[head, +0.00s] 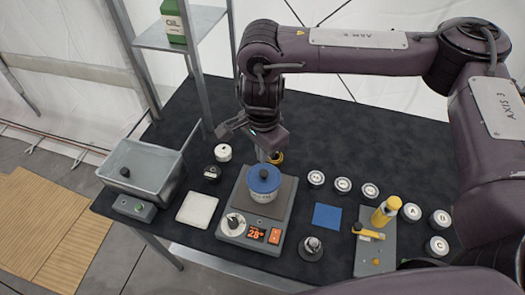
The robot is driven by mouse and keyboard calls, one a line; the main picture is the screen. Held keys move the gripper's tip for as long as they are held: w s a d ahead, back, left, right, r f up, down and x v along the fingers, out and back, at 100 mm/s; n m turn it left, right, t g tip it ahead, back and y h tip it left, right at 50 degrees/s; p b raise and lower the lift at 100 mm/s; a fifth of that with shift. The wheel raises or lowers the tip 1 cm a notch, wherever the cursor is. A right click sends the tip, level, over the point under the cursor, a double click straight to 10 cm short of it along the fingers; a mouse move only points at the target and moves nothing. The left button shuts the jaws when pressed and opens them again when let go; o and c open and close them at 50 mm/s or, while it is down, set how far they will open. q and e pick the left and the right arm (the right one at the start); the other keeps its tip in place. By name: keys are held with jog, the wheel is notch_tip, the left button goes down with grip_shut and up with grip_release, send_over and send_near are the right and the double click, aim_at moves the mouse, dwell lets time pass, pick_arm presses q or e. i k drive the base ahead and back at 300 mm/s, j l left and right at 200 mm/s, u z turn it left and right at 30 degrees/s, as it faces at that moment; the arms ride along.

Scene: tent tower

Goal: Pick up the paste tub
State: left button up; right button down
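A round white tub with a blue lid (264,180) stands upright on the plate of a grey scale (283,190); its label is too small to read, so I cannot tell for sure that it is the paste tub. My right gripper (262,155) hangs just above and behind this tub, pointing down. It looks apart from the lid. Its fingers are small and partly hidden by the hand, so their opening is unclear. My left gripper is not in view.
A metal bin (145,165) and a white pad (197,209) lie left of the scale. Two small jars (223,153) stand behind the pad. Several lidded jars, a blue square (327,217) and a yellow-handled device (386,210) are at right. A shelf post rises at back left.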

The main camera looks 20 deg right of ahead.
aim_at(259, 198)
jog(key=k, duration=1.5)
